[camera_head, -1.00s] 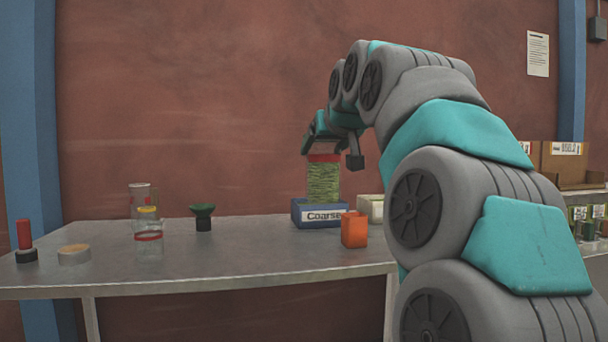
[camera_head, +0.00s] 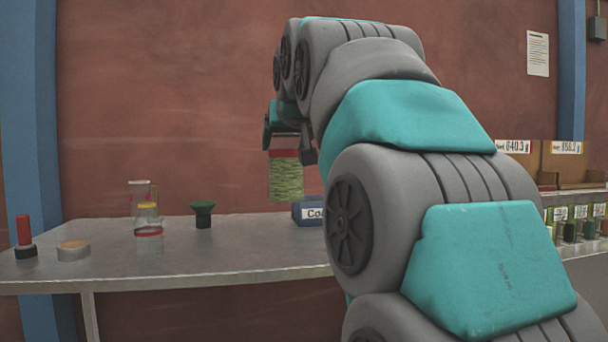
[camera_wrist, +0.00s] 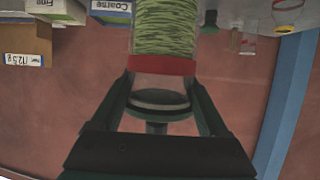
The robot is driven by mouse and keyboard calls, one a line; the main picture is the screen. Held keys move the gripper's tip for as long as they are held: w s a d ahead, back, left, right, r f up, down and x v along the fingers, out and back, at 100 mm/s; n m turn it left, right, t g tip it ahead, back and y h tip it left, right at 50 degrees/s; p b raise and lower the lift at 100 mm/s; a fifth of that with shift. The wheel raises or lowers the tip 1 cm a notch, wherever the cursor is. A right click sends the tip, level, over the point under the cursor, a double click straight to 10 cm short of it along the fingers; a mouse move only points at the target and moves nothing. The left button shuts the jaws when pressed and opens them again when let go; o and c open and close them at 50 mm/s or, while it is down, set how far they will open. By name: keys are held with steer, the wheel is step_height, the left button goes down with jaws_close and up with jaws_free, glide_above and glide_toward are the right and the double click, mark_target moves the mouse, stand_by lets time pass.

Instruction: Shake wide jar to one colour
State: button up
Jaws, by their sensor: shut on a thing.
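The wide jar (camera_head: 286,178) hangs upright in the air above the table, near the blue block labelled Coarse (camera_head: 309,212). It is clear, with a red band near its top and a streaky green and pale filling of mixed shades. My gripper (camera_head: 287,138) is shut on the jar's upper end from above. In the wrist view the jar (camera_wrist: 166,28) appears upside down, and my gripper's fingers (camera_wrist: 160,92) lie on both sides of its end by the red band. The filling there shows dark and light green streaks.
My arm hides the table's right part. The table's front middle is clear.

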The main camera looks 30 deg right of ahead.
steer(key=shift+a, duration=0.25)
steer(key=d+p, duration=0.2)
steer(key=d, duration=0.7)
steer(key=a+b, duration=0.2)
steer(key=a, duration=0.7)
steer(key=shift+d+p, duration=0.3)
steer(key=shift+d, duration=1.95)
stand_by(1.0)
